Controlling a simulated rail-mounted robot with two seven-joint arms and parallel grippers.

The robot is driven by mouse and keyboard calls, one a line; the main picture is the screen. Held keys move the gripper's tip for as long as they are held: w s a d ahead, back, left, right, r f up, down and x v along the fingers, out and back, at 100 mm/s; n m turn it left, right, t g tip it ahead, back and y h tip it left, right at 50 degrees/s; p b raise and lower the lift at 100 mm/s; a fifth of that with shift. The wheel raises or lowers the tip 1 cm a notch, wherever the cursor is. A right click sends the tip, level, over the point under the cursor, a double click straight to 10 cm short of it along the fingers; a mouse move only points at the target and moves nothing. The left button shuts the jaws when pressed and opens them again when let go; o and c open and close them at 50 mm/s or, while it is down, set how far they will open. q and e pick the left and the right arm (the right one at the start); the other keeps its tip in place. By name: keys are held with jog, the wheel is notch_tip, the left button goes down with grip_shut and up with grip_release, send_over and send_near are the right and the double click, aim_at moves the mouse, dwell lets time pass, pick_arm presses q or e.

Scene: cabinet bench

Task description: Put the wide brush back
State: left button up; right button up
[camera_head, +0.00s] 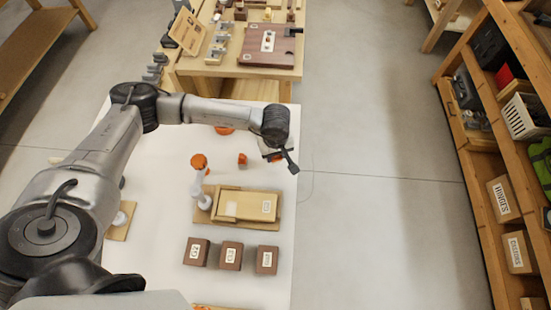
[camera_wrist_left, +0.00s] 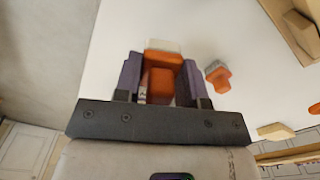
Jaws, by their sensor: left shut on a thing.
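My left gripper (camera_head: 284,160) is over the right side of the white table. In the left wrist view, its two dark fingers (camera_wrist_left: 160,80) are shut on an orange brush with a pale end (camera_wrist_left: 163,58), which looks like the wide brush. In the head view the wrist and gripper mostly hide this brush. A smaller orange piece with a grey end (camera_wrist_left: 217,75) lies on the table beside the gripper, apart from it; it also shows in the head view (camera_head: 242,159). My right gripper is not in view.
A pale wooden box (camera_head: 245,206) lies on a board, beside a white stand with an orange top (camera_head: 200,163). Several dark labelled blocks, such as this one (camera_head: 231,256), stand in front. A wooden bench (camera_head: 225,62) is behind. Shelves (camera_head: 500,150) stand right, across clear floor.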

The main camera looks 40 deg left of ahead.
aim_at(276, 159)
pick_arm(q)
jog(key=shift+f, duration=1.95)
jog(key=shift+b, duration=0.3)
jog(key=shift+f, duration=0.2)
jog(key=o, duration=0.8)
jog(key=shift+o, duration=0.2)
jog(key=shift+r, duration=0.1)
jog(key=shift+r, duration=0.45)
notch_tip(276, 159, up, 11)
jog(key=shift+r+p, duration=0.2)
jog(key=shift+p, duration=0.55)
